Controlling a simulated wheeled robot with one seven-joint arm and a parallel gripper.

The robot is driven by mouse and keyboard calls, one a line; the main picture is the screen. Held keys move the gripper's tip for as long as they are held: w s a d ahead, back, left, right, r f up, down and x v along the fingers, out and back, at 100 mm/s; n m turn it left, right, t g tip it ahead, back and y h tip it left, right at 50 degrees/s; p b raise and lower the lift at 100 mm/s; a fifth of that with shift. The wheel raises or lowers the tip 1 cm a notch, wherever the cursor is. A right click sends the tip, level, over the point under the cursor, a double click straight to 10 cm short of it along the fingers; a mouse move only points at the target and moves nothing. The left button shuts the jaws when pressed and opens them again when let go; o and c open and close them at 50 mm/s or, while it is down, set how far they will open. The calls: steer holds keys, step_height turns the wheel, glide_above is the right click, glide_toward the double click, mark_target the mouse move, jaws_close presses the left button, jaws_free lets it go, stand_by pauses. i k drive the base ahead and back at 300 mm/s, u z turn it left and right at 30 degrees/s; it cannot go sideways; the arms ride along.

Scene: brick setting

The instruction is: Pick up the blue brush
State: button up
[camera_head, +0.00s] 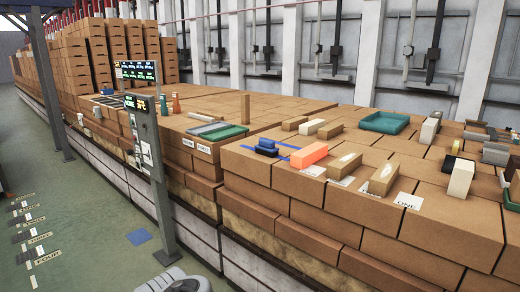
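A small dark blue object (267,147), which looks like the blue brush, lies on top of the near brick stack (345,213), close to its left front corner. Blue strips run across the bricks beside it. It is too small here to make out bristles or a handle. An orange block (308,155) lies just to its right. My gripper is not clearly visible. A pale grey rounded part (175,282) at the bottom edge seems to be mine.
Several tan and white blocks stand right of the orange block. A green tray (383,122) sits farther back. A grey post with display screens (140,103) rises left of the stack. Green floor (95,225) is open at the left.

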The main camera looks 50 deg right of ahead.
mark_target(265, 148)
steer(key=z, duration=0.7)
steer(key=i, duration=2.8)
steer(key=z, duration=0.1)
